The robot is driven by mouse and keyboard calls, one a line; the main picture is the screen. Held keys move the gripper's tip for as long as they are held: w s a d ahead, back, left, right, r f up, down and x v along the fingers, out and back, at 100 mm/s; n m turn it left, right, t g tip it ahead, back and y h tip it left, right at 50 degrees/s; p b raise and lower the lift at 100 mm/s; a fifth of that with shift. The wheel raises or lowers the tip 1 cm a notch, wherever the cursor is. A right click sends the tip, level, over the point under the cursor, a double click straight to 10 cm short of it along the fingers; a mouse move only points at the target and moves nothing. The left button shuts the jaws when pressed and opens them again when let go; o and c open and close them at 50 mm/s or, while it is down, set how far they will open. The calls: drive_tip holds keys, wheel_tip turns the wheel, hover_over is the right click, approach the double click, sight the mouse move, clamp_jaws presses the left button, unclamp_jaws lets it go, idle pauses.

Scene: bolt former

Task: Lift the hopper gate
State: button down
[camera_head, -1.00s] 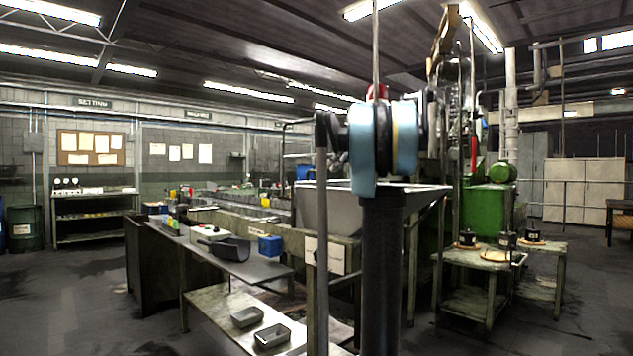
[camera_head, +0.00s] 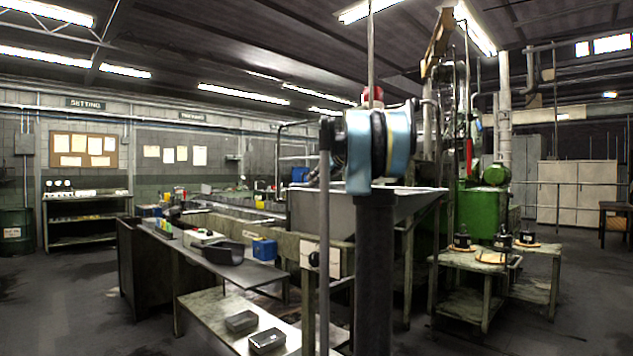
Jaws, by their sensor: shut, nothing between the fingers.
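The hopper appears to be the grey metal bin (camera_head: 304,210) with a pale rim, in the middle of the head view. My blue and black arm joint and dark upright links stand in front of it and hide much of its right part. I cannot make out the hopper gate clearly. A small dark round knob (camera_head: 314,259) shows below the bin, just left of my thin upright link; I cannot tell whether it belongs to the gate. My gripper is not in view.
A dark bench (camera_head: 236,272) with a black scoop (camera_head: 223,253) and a blue box (camera_head: 264,250) stands left of the hopper. A low shelf (camera_head: 205,306) below holds two metal trays. A small table (camera_head: 487,264) stands right, by the green machine (camera_head: 482,212). Floor at far left is open.

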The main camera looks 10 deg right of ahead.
idle(0.3)
wheel_tip(320, 180, up, 8)
idle(0.5)
drive_tip(key=v, duration=0.9)
drive_tip(key=shift+s+d, duration=0.2)
drive_tip(key=shift+s, duration=0.05)
drive_tip(key=shift+r, duration=0.1)
drive_tip(key=s+d+r, duration=0.1)
drive_tip(key=s+r, duration=0.1)
drive_tip(key=r, duration=0.3)
drive_tip(key=s+d+r, duration=0.2)
drive_tip(key=s+r, duration=0.1)
drive_tip(key=r, duration=0.2)
drive_tip(key=shift+d+r, duration=0.3)
idle(0.4)
